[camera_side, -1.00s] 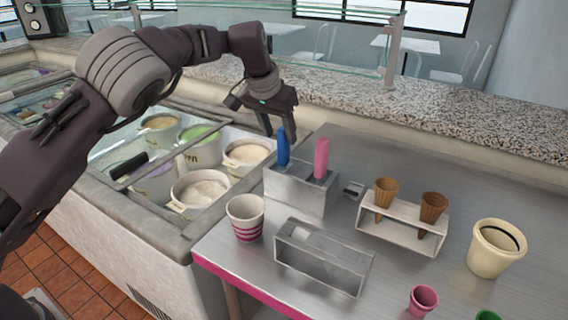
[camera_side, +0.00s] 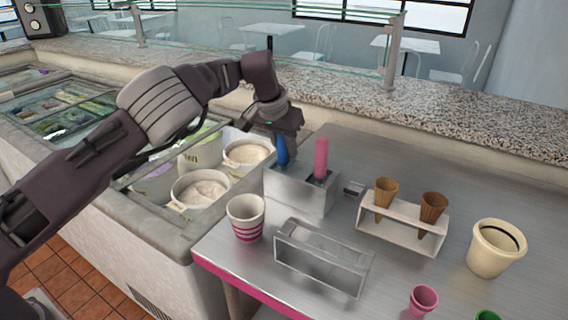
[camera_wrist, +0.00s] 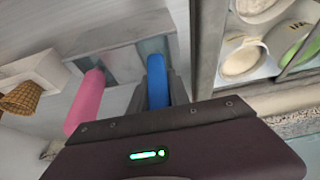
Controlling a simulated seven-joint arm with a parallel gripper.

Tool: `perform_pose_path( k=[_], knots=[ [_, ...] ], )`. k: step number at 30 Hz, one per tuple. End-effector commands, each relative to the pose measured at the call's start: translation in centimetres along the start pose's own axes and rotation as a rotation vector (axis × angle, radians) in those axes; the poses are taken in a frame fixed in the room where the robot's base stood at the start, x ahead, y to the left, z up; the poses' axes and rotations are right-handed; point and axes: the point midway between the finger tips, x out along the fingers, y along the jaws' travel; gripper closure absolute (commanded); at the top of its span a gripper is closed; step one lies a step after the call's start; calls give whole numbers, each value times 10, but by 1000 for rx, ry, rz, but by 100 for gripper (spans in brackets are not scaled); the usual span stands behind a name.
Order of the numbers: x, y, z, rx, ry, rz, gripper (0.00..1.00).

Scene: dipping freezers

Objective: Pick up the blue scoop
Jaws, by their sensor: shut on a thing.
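The blue scoop (camera_side: 282,152) stands upright in the left part of a metal holder (camera_side: 300,192) on the counter; only its handle shows and its lower end is hidden inside. My gripper (camera_side: 285,138) is over the holder, shut on the top of the blue handle. In the wrist view the blue scoop (camera_wrist: 157,82) lies between my gripper's fingers (camera_wrist: 158,92). A pink-handled scoop (camera_side: 321,158) stands in the same holder just to the right; it also shows in the wrist view (camera_wrist: 86,100).
The freezer (camera_side: 150,225) with ice cream tubs (camera_side: 200,188) lies left of the counter. A striped cup (camera_side: 246,218), an empty metal rack (camera_side: 320,258), a cone stand (camera_side: 400,235) with two cones and a cream tub (camera_side: 496,248) stand nearby. A glass screen (camera_side: 330,45) rises behind.

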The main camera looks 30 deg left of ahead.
Motion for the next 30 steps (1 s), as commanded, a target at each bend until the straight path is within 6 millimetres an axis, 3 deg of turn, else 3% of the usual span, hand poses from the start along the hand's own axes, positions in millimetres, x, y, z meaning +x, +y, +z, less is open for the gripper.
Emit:
perform_pose_path(
  k=[10,21,30],
  knots=[
    [-9,0,-5,1,3,1,100],
    [-75,0,-32,1,4,1,100],
    [-110,-1,-46,1,3,-1,100]
  ],
)
